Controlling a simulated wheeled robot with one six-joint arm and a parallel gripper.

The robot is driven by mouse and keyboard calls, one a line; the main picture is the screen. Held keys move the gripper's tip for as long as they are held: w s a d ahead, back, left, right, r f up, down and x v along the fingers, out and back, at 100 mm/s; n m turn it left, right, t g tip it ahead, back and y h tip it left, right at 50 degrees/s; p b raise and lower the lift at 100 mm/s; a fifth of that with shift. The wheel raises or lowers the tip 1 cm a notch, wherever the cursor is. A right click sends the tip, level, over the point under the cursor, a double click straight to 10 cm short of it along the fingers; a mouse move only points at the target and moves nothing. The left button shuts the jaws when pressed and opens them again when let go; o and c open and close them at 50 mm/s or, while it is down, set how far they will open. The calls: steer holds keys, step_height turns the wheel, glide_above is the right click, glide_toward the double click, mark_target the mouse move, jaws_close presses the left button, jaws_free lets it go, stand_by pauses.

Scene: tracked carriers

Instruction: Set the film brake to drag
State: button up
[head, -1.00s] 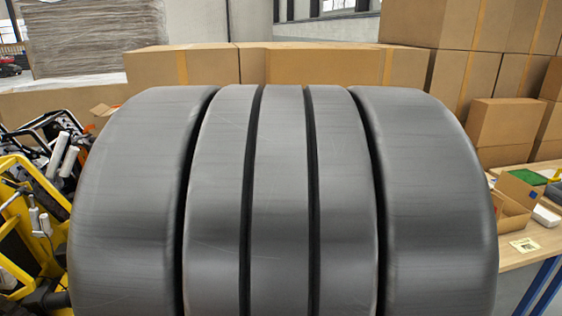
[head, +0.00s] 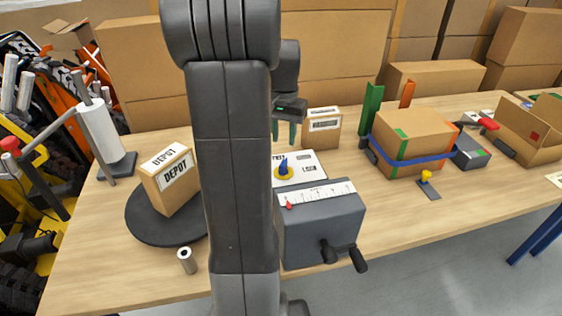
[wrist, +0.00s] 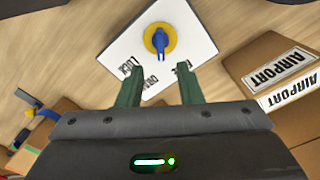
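A white panel (head: 308,158) on the table bears a blue knob (head: 284,167) on a yellow disc. In the wrist view the panel (wrist: 196,30) shows the knob (wrist: 159,40) at top centre, its narrow end pointing down toward my gripper. Labels near the panel's lower edge read LOCK and what looks like DRAG; a third is partly hidden by a finger. I cannot tell exactly which label the knob points at. My gripper (wrist: 160,72) is open and empty, its green fingers apart, short of the knob; in the head view my gripper (head: 284,142) is behind the panel.
A grey crank box (head: 320,225) with a scale stands in front of the panel. A DEPOT carton (head: 170,182) sits on a dark turntable (head: 140,222) at left. An AIRPORT carton (wrist: 270,65) is close by. A blue-strapped carton (head: 413,138) stands right. My arm hides the middle.

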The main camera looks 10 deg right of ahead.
mark_target(283, 161)
step_height(283, 161, down, 10)
stand_by(0.3)
steer(key=shift+c, duration=0.2)
jaws_close()
